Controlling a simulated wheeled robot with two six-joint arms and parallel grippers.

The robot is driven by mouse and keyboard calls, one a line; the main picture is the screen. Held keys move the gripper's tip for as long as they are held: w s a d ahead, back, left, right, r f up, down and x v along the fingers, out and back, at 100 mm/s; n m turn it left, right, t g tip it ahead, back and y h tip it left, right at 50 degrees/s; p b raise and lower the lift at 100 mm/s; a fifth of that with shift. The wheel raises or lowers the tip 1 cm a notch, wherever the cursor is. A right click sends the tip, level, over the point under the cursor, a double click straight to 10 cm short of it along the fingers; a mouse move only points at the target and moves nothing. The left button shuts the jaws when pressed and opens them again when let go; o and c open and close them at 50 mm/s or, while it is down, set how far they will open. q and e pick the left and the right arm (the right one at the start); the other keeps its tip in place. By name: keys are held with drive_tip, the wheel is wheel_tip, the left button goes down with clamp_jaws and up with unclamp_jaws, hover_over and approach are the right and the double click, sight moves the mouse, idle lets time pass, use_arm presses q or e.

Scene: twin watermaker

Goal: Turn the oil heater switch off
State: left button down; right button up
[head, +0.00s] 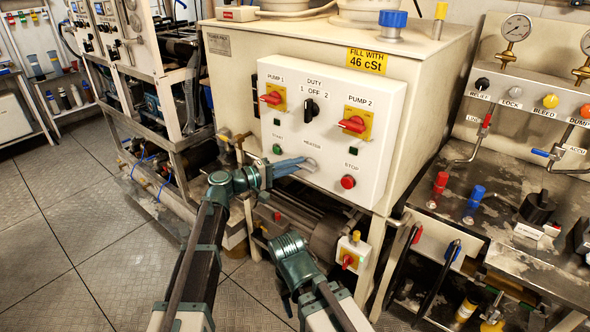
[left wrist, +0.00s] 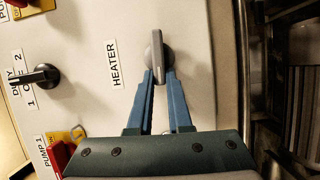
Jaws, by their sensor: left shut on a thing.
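The oil heater switch is a grey rotary knob (head: 311,164) under the HEATER label, low on the white control panel (head: 378,95). In the left wrist view the knob (left wrist: 157,56) has its grip bar running up and down the picture, along the HEATER lettering. My left gripper (head: 299,163) has its blue fingers closed on the knob's near end. In the left wrist view the fingertips (left wrist: 159,76) lie on either side of the bar. My right arm shows at the bottom of the head view, but its gripper fingers do not show.
Nearby on the panel are a black DUTY knob (head: 310,107), red PUMP 1 (head: 272,98) and PUMP 2 (head: 352,124) switches, a green button (head: 277,149) and a red STOP button (head: 348,182). Pipes and a motor (head: 325,235) fill the space below. Open floor (head: 60,240) lies left.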

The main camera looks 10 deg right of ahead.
use_arm(q)
drive_tip(key=shift+f+n, duration=0.2)
drive_tip(key=shift+n, duration=0.2)
drive_tip(key=c, duration=0.8)
unclamp_jaws()
drive_tip(key=shift+c, duration=0.2)
drive_tip(key=v, duration=1.4)
drive_tip(key=shift+b, duration=0.3)
drive_tip(key=shift+d+f, duration=0.1)
